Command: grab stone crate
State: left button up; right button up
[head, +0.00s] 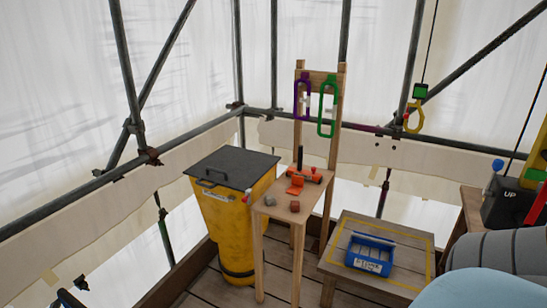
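A blue crate (368,262) with a pale label on its front and a bar across its top sits on a low wooden platform (345,225). Yellow tape marks out an area on that platform around the crate. I take it to be the stone crate; its contents are too small to make out. Neither of my grippers can be made out in the head view, and nothing is seen touching the crate.
A yellow bin (225,235) with a dark lid stands left. A black box (505,207) marked UP is at right. Scaffold poles surround the deck.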

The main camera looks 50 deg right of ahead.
aim_at(370, 254)
jog(key=z, duration=2.35)
jog(key=i+j+u, duration=0.1)
jog(key=i+j, duration=0.2)
jog(key=i+j+u, duration=0.1)
jog(key=i+j, duration=0.2)
jog(key=i, duration=0.2)
jog(key=i+j+u, duration=0.1)
jog(key=i+j, duration=0.15)
jog(key=i, duration=0.2)
jog(key=i+j+u, duration=0.15)
jog(key=i, duration=1)
